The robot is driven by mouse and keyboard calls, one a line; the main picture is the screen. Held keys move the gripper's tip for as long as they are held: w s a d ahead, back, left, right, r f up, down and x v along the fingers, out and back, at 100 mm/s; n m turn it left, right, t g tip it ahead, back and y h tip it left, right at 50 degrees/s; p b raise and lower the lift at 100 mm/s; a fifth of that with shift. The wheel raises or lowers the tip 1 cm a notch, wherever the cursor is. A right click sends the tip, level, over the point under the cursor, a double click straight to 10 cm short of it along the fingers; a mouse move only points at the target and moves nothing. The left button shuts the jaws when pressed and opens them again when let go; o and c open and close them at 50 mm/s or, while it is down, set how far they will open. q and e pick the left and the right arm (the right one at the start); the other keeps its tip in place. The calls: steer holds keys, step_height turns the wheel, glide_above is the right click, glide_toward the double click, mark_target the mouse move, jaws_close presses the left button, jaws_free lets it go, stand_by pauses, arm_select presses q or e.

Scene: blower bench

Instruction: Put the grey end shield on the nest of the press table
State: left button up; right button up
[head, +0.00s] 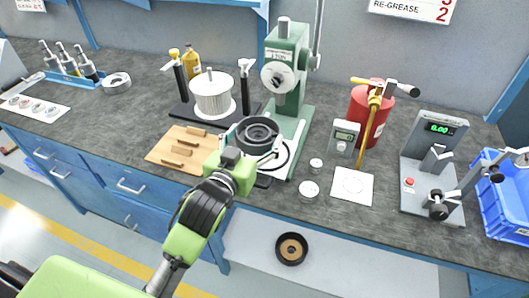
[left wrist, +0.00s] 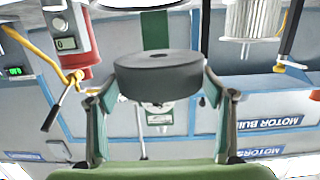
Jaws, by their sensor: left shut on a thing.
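The grey end shield (head: 257,131), a dark round part with a ring-shaped hollow, is held in my left gripper (head: 255,142). In the left wrist view the end shield (left wrist: 158,80) sits level between the two fingertips of the left gripper (left wrist: 160,84). The green arbor press (head: 285,75) stands just behind it. The end shield is over the front of the press table (head: 289,160), whose pale round surface shows partly beneath and to the right. The nest is mostly hidden by the shield and gripper. I cannot tell how large the gap below the shield is. My right gripper is not in view.
A black ring (head: 291,249) sits on the lower shelf.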

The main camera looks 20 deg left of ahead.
mark_target(263, 142)
arm_select(q)
steer(key=w+f, duration=0.1)
steer(key=d+f, duration=0.1)
steer(key=w+f, duration=0.1)
steer(key=shift+w+d+f, duration=0.25)
steer(key=shift+w, duration=0.05)
step_height(263, 142, down, 3)
steer(key=shift+w+f, duration=0.1)
steer(key=shift+f, duration=0.05)
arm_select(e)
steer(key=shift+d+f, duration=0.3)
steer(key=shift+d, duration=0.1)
arm_select(q)
steer(key=shift+f+b, duration=0.2)
steer(key=shift+b, duration=0.1)
steer(key=o, duration=1.4)
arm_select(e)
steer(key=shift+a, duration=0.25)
